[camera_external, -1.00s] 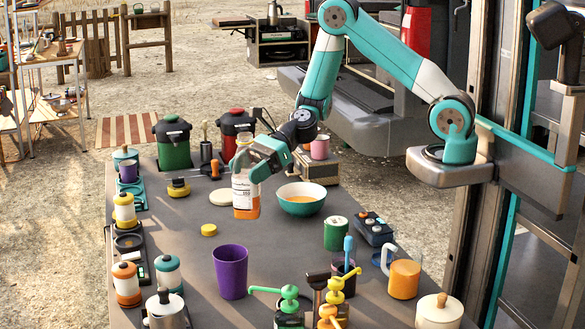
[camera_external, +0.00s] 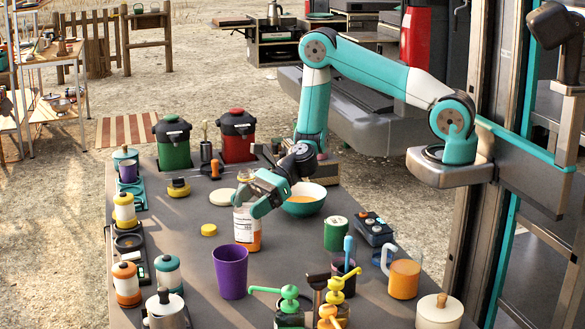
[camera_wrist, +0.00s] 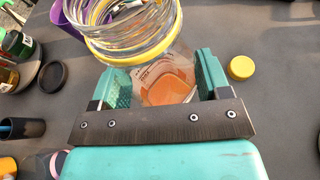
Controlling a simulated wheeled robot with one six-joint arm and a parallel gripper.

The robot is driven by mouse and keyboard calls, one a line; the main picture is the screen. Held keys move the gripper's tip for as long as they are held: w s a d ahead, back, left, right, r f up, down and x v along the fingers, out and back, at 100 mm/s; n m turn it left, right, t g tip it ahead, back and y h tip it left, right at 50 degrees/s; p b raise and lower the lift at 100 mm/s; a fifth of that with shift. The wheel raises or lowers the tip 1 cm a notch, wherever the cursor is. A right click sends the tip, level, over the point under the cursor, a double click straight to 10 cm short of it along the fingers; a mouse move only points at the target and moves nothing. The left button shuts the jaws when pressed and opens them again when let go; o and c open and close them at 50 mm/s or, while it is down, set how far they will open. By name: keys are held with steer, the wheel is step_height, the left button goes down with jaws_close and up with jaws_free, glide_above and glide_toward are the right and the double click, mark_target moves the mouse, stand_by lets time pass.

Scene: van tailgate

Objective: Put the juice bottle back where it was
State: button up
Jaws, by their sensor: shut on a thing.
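The juice bottle (camera_external: 246,238) is a clear bottle with a white label and orange juice in its lower part. It is upright, on or just above the grey table, between the purple cup and the teal bowl. My gripper (camera_external: 252,202) is shut on its upper part and hides some of it. In the wrist view the bottle (camera_wrist: 168,78) stands between my teal gripper fingers (camera_wrist: 160,85), its clear ringed neck and yellow rim toward the camera. A yellow cap (camera_external: 209,230) lies on the table left of the bottle; it also shows in the wrist view (camera_wrist: 241,68).
A purple cup (camera_external: 230,272) stands close in front of the bottle. The teal bowl (camera_external: 303,203) of orange liquid is close behind it to the right. A green can (camera_external: 336,234) stands farther right. The table (camera_external: 185,240) is bare left of the yellow cap.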

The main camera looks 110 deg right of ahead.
steer(key=o, duration=1.1)
steer(key=shift+f, duration=0.1)
steer(key=shift+r, duration=0.25)
steer(key=b+v, duration=0.2)
steer(key=v, duration=0.9)
steer(key=s+a+r+n+g+y, duration=0.2)
steer(key=a+r+n+g, duration=0.2)
steer(key=a+n, duration=0.6)
steer(key=s+a+r+n+g+y, duration=0.2)
steer(key=a+r+n+g, duration=0.25)
steer(key=a+n, duration=0.55)
steer(key=s+a+r+n+g+h, duration=0.1)
steer(key=s+a+r+n, duration=0.1)
steer(key=s+n, duration=0.3)
steer(key=s+a+r+n+g+h, duration=0.1)
steer(key=s+a+r+n+h, duration=0.1)
steer(key=s+n, duration=0.3)
steer(key=s+a+r+n+g+h, duration=0.1)
steer(key=s+a+r+n+g, duration=0.1)
steer(key=s+n, duration=0.4)
steer(key=shift+a+r+n+h, duration=0.2)
steer(key=shift+a+r+n, duration=0.15)
steer(key=shift+a+n, duration=0.3)
steer(key=shift+a+r+n+h, duration=0.2)
steer(key=shift+a+r+n, duration=0.15)
steer(key=shift+a+n, duration=0.35)
